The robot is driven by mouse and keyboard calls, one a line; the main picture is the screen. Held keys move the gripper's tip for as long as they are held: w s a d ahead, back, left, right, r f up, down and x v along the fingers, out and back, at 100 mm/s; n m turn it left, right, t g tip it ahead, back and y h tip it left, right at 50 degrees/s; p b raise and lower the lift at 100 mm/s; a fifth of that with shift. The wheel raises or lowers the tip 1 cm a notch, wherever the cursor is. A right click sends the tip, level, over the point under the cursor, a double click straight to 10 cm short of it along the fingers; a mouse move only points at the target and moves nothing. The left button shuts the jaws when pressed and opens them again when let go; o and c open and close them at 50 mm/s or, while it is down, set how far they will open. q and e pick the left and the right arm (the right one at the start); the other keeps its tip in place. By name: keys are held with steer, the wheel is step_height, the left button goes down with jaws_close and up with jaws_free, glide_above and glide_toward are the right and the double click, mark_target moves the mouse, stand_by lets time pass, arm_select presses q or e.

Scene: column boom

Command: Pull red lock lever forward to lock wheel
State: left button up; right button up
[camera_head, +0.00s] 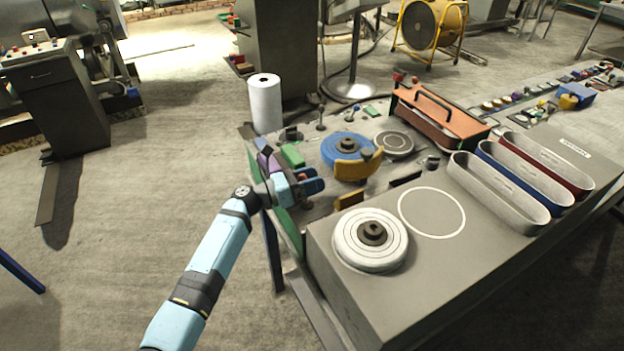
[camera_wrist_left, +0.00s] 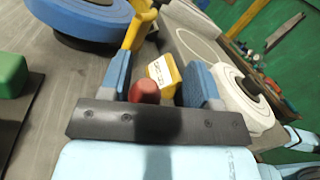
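The red knob of the lock lever (camera_wrist_left: 144,91) shows in the left wrist view between my left gripper's two blue fingers, closer to the left finger. In the head view a small bit of red (camera_head: 303,177) shows at the gripper. My left gripper (camera_head: 317,179) is open, at the near left edge of the bench; its fingers (camera_wrist_left: 160,65) stand apart with a gap beside the knob. The lever's shaft is hidden. The blue wheel (camera_head: 332,150) with a yellow guard (camera_head: 360,167) lies just beyond the gripper. My right gripper is not in view.
A labelled yellow block (camera_wrist_left: 163,72) stands just beyond the knob. A green block (camera_head: 292,155) lies beside the gripper. A white wheel (camera_head: 352,243) sits on the grey box (camera_head: 420,280) at the near right. A white roll (camera_head: 265,105) stands at the bench's far left corner.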

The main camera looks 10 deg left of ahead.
arm_select(q)
steer(key=b+v, duration=0.2)
steer(key=v, duration=1.1)
steer(key=shift+s+a, duration=0.25)
steer(key=shift+a, duration=0.1)
